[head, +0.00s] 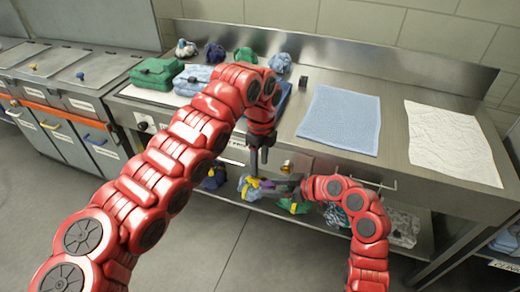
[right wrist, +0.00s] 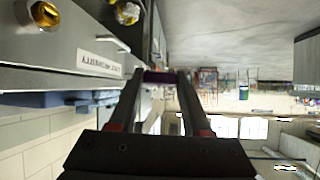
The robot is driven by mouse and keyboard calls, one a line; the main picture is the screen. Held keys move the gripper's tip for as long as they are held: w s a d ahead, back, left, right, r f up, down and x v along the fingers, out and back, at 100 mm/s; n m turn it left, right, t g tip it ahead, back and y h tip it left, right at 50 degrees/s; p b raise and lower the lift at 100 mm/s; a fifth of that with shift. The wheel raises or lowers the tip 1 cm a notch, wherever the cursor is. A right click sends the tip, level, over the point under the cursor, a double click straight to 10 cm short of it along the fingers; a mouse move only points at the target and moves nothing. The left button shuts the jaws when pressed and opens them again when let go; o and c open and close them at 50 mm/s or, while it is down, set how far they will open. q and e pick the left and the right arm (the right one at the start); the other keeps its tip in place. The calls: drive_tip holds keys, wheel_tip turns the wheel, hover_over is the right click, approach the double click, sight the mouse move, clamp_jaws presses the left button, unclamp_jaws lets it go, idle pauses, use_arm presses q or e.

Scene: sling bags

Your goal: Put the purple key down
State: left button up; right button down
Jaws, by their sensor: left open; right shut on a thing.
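The purple key (right wrist: 160,76) is between the fingertips of my right gripper (right wrist: 160,82), which is shut on it, in the right wrist view. In the head view my right gripper (head: 272,185) is in front of the counter's front edge, and only a small purple patch shows at its tips. My left gripper (head: 259,160) is open, pointing down just above and left of the right gripper, by the counter front. I cannot see anything held in it.
The steel counter holds a blue towel (head: 341,119), a white cloth (head: 450,142), a green bag (head: 157,74) and several bundles at the back. More bundles lie on the lower shelf. A brass knob (right wrist: 43,15) and label are on the counter front. Bare steel lies between the cloths.

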sight(259, 182)
use_arm(q)
wheel_tip(259, 182, down, 6)
drive_tip(key=shift+f, duration=0.25)
clamp_jaws()
idle(0.3)
use_arm(e)
drive_tip(key=shift+c, duration=1.3)
unclamp_jaws()
